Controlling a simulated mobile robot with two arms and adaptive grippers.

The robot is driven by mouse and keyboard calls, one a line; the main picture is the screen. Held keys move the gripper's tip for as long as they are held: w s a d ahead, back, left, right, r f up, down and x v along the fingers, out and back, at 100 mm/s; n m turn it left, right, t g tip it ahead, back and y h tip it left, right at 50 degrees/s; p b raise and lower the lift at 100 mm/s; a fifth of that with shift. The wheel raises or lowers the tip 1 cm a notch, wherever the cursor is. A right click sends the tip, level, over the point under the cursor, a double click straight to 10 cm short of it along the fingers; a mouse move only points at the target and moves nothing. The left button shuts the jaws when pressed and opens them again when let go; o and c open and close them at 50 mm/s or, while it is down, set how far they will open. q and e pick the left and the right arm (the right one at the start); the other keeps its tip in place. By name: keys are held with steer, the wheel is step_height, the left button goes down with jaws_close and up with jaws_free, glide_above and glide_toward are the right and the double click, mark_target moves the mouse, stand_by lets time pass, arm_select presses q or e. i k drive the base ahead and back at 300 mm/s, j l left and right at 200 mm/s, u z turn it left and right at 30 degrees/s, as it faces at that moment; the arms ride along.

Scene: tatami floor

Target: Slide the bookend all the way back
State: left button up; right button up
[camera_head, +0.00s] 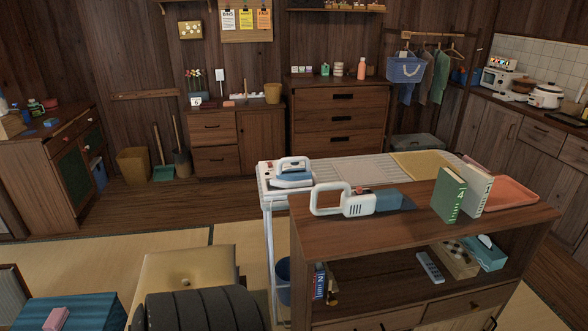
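A green book marked 4 (448,196) stands upright on the top of the wooden shelf unit (330,229), towards its right end. A pale grey book-like piece (475,190) stands right behind it. I cannot tell whether this piece is a book or the bookend, and no other bookend is clear. A few books (320,282) also stand at the left of the unit's open compartment. Neither of my grippers shows in the head view.
A white handheld appliance (345,201) and a flat slate-blue piece (394,199) lie left of the green book. An orange-red tray (516,190) is to its right. A remote (430,267) and a teal tissue box (486,254) are in the compartment. An ironing board with an iron (293,173) stands behind.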

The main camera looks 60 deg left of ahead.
mark_target(331, 285)
steer(key=u, duration=1.7)
